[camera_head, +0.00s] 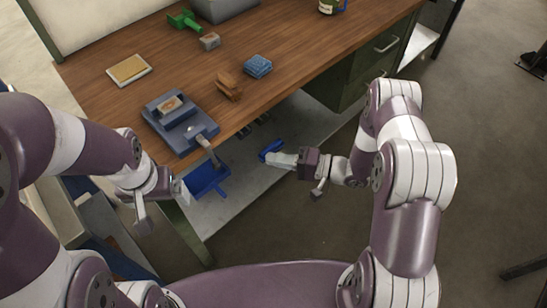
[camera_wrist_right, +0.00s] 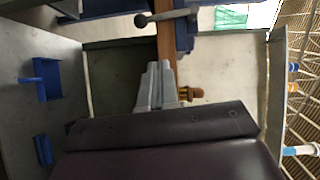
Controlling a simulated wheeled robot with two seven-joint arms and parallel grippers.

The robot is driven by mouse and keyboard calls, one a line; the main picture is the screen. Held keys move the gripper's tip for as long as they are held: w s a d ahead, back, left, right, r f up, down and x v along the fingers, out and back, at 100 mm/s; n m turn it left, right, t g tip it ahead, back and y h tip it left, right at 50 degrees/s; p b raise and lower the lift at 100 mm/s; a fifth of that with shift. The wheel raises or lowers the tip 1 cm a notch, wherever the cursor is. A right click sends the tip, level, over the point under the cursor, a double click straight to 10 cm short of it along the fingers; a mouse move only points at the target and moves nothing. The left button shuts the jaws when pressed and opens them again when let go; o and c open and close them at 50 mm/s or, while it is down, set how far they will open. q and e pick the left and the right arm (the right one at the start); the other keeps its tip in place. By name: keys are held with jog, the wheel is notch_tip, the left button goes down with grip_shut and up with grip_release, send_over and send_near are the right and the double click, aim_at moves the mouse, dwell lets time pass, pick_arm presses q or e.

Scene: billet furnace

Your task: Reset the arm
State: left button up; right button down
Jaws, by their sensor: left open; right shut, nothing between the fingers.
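My right arm reaches in from the right in the head view. Its gripper (camera_head: 283,160) is shut and empty, its grey fingers pointing left beyond the front edge of the workbench (camera_head: 300,70). The closed fingers also show in the right wrist view (camera_wrist_right: 160,85), with nothing between them. My left gripper (camera_head: 181,191) is at the left, low in front of the workbench and near a blue dustpan (camera_head: 207,181). It is open, though its fingers are small and partly hidden in the head view.
A blue device (camera_head: 178,122) with a lever stands at the bench's front edge. Brown blocks (camera_head: 228,86), a blue stack (camera_head: 258,66) and a yellow-topped tray (camera_head: 128,69) lie on the bench. A blue brush-like item (camera_head: 270,149) is near my right fingertips.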

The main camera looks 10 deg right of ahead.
jog(key=shift+w+d, duration=0.1)
jog(key=shift+d, duration=0.05)
notch_tip(320, 180, down, 7)
jog(key=d+n+h, duration=0.2)
jog(key=h, duration=0.3)
jog(key=d+f+n+g+h, duration=0.1)
jog(key=d+n+g+h, duration=0.1)
jog(key=d+h, duration=0.8)
jog(key=s+d+r+g+h+p, duration=0.15)
jog(key=s+r+g, duration=0.35)
jog(key=s+r, duration=1)
notch_tip(320, 180, up, 6)
jog(key=w+a+t, duration=0.1)
jog(key=a+t, duration=0.1)
jog(key=shift+w+a+m, duration=0.3)
jog(key=shift+a, duration=0.1)
